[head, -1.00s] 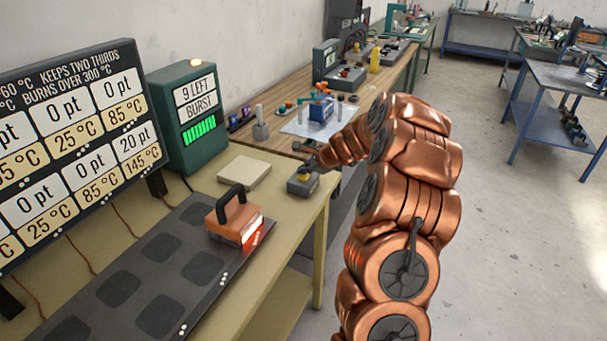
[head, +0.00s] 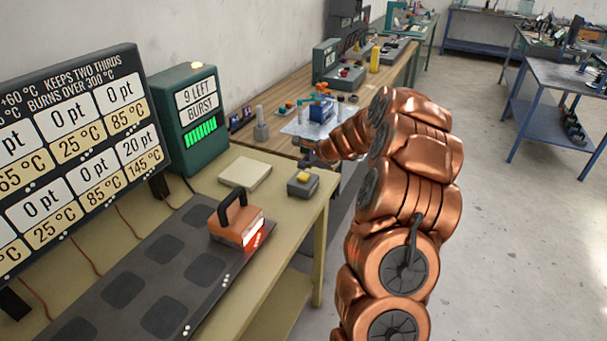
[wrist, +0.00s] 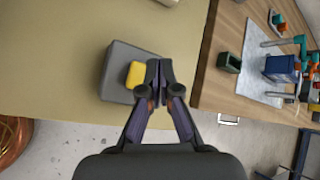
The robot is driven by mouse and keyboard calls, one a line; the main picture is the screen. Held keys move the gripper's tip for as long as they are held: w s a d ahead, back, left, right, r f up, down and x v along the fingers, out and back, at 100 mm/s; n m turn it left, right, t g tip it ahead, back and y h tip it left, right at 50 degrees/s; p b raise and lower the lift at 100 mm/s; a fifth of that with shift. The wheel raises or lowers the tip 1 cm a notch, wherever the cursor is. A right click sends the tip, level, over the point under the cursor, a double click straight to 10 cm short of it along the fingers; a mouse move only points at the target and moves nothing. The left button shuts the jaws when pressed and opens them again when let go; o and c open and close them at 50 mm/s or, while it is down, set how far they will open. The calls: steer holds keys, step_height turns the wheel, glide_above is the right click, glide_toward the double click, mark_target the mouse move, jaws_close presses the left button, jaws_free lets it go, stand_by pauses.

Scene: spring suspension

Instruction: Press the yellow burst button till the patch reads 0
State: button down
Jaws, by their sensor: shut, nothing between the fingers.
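The yellow burst button (head: 303,177) sits on a small grey box (head: 300,188) near the front edge of the cream bench. In the wrist view the button (wrist: 134,74) is just left of my gripper's tips, on its grey box (wrist: 115,72). My gripper (wrist: 158,70) is shut and empty; in the head view it (head: 306,160) is up and behind the button, apart from it. The green display box (head: 190,118) reads "9 LEFT BURST" above a row of green bars. An orange block with a black handle (head: 235,222) glows red at its front on the dark plate.
A pale slab (head: 245,173) lies left of the button box. The dark plate (head: 130,280) with square pads fills the near bench. A board (head: 75,150) shows points and temperatures. A wooden bench (head: 270,135) with small parts adjoins behind.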

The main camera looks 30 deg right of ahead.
mark_target(304, 177)
steer(key=shift+r+p, duration=1.5)
steer(key=shift+r, duration=0.6)
steer(key=shift+f, duration=0.1)
steer(key=s+a+r+n+g+y, duration=0.15)
steer(key=s+a+n, duration=0.25)
steer(key=a, duration=0.4)
steer(key=s+a+r+n+g+y, duration=0.1)
steer(key=s+a+r+n, duration=0.2)
steer(key=a, duration=0.5)
steer(key=s+a+r+n+g+y, duration=0.1)
steer(key=s+a+r+n+g, duration=0.2)
steer(key=a, duration=0.5)
steer(key=s+a+n+g+h, duration=0.15)
steer(key=s+a+n, duration=0.3)
steer(key=s, duration=0.65)
steer(key=s+a+n+g+h, duration=0.1)
steer(key=s+a+n+g, duration=0.3)
steer(key=s, duration=0.7)
steer(key=s+d+n+h, duration=0.3)
steer(key=s+n, duration=0.3)
steer(key=s, duration=0.9)
steer(key=shift+d+f, duration=0.35)
steer(key=shift+d, duration=0.3)
